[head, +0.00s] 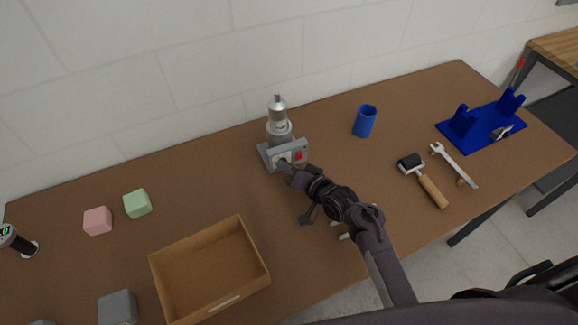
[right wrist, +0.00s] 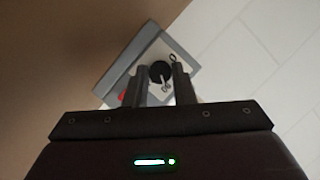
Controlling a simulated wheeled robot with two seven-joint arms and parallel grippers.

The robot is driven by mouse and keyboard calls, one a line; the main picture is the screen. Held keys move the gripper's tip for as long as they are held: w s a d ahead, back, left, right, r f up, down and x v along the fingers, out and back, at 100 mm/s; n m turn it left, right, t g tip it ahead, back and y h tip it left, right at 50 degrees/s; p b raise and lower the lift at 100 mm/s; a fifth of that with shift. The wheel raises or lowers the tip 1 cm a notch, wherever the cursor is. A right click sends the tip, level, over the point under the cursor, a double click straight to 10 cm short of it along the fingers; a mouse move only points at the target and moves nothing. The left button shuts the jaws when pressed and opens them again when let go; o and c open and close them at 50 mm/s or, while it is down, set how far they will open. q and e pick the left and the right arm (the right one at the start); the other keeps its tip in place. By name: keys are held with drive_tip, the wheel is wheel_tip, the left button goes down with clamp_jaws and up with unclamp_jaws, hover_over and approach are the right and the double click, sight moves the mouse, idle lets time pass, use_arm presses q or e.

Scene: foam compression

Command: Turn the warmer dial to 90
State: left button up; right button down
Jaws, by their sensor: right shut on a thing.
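The warmer (head: 270,153) is a grey box with a metal bottle-like vessel (head: 279,125) on it, standing near the back of the table. Its front carries a red switch (head: 299,155) and a pale dial plate. My right gripper (head: 284,164) reaches the dial at the front. In the right wrist view the black dial knob (right wrist: 160,72) sits between the two fingers of my right gripper (right wrist: 162,85), which are shut on it. The dial's reading is too small to tell. My left gripper is not in view.
An open cardboard box (head: 258,284) stands in front to the left. Pink (head: 97,221) and green (head: 137,204) cubes lie farther left. A blue cup (head: 365,121), a roller (head: 424,180), a wrench (head: 454,164) and a blue stand (head: 482,127) are on the right.

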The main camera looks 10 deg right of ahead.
drive_tip(key=shift+f, duration=0.1)
idle(0.5)
drive_tip(key=c, duration=1.2)
unclamp_jaws()
drive_tip(key=shift+s+d, duration=0.25)
drive_tip(key=shift+s, duration=0.15)
drive_tip(key=b+v, duration=0.1)
drive_tip(key=v, duration=0.6)
drive_tip(key=shift+b, duration=0.35)
drive_tip(key=shift+w+a, duration=0.1)
